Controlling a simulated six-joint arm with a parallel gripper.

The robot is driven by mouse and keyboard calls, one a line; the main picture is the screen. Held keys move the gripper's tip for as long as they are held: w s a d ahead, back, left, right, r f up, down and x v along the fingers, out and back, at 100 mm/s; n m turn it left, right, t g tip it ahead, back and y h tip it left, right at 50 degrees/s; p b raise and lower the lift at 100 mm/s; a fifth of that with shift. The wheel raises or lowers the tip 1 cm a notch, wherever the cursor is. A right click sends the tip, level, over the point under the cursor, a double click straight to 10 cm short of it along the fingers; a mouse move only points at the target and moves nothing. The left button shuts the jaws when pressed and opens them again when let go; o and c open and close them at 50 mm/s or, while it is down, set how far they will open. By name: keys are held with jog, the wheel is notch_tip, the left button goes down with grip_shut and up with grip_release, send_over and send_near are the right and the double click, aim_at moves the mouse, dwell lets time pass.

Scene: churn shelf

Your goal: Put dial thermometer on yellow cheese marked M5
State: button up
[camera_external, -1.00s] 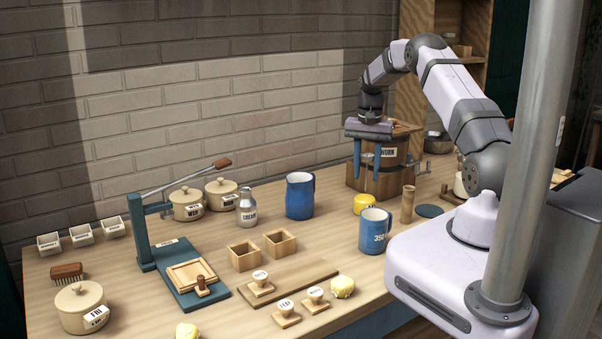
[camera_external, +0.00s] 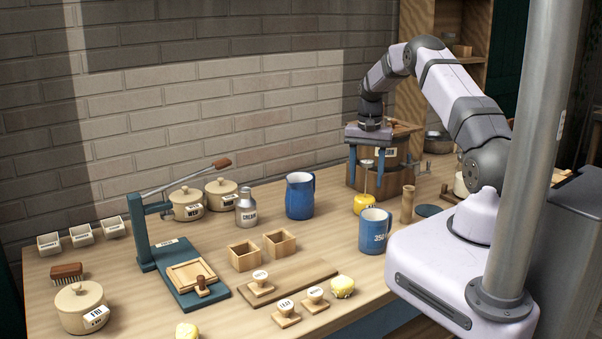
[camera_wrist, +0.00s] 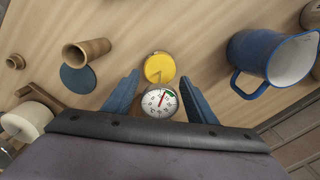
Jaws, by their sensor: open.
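The dial thermometer (camera_external: 367,163) stands upright, its thin stem running down to the top of the yellow cheese (camera_external: 363,204). The cheese has a label on its side that is too small to read surely. In the wrist view the round white dial (camera_wrist: 160,102) faces up, and the cheese (camera_wrist: 160,67) with a notch line shows just beyond it. My gripper (camera_external: 367,180) points down with its blue fingers spread on either side of the thermometer. In the wrist view its fingers (camera_wrist: 160,97) stand apart from the dial. How deep the stem sits is hidden.
A blue mug (camera_external: 374,232) stands just in front of the cheese, and a blue jug (camera_external: 300,196) to its left. A wooden cylinder (camera_external: 407,204) and a blue disc (camera_external: 429,211) are to the right. A wooden churn (camera_external: 395,180) stands close behind.

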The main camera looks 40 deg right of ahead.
notch_tip(320, 180, up, 12)
jog(key=b, duration=0.2)
jog(key=shift+r+b, duration=0.2)
jog(key=shift+b, duration=0.2)
jog(key=shift+a, duration=0.1)
jog(key=s+a+f+n, duration=0.2)
jog(key=s+a+n, duration=0.4)
jog(key=s+a, duration=0.65)
jog(key=s+a+f+n, duration=0.2)
jog(key=s+a+f, duration=0.1)
jog(key=s, duration=0.5)
jog(key=s+a+f+n, duration=0.2)
jog(key=s+a+f, duration=0.1)
jog(key=s, duration=0.5)
jog(key=shift+a+f, duration=0.15)
jog(key=shift+a, duration=0.45)
